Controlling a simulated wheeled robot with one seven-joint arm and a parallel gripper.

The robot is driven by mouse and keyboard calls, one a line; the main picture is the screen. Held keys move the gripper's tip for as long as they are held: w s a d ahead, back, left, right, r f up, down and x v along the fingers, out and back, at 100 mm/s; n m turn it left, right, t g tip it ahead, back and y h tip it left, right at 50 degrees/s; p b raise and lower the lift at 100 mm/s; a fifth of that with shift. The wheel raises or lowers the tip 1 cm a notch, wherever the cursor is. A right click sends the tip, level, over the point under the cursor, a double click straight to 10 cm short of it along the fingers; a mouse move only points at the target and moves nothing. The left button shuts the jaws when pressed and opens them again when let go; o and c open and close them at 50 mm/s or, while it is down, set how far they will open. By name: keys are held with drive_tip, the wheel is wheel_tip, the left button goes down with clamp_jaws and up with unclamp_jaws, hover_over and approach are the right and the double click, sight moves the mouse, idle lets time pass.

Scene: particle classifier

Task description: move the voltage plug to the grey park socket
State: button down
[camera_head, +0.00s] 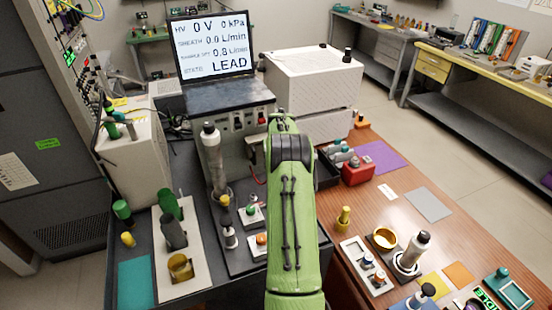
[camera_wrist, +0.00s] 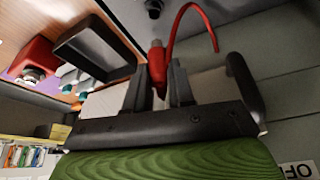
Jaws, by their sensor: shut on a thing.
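My gripper (camera_wrist: 160,75) shows in the wrist view, with its two dark fingers closed around a red plug (camera_wrist: 158,58). The plug has a paler end pointing up in the picture. A red cable (camera_wrist: 184,14) rises from it and curves over to the right. A dark round fitting (camera_wrist: 153,8) lies just beyond the plug at the top edge; I cannot tell whether it is a socket or whether the plug touches it. In the head view my green arm hides the gripper and plug. I cannot pick out the grey park socket with certainty.
A grey instrument (camera_head: 228,122) stands behind my arm under a screen (camera_head: 213,45) reading 0 V and LEAD. A dark tray (camera_head: 326,178) and a red block (camera_head: 358,172) are to the right. Small parts crowd both sides.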

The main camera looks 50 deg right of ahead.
drive_tip(key=shift+f+b, duration=1.45)
drive_tip(key=shift+f, duration=0.95)
drive_tip(key=shift+a+f+b, duration=0.1)
drive_tip(key=shift+f+b, duration=1.2)
drive_tip(key=shift+f, duration=0.2)
drive_tip(key=c, duration=0.9)
unclamp_jaws()
drive_tip(key=p+v, duration=0.1)
drive_tip(key=v, duration=1.4)
drive_tip(key=shift+s+r, duration=0.25)
drive_tip(key=shift+r, duration=0.1)
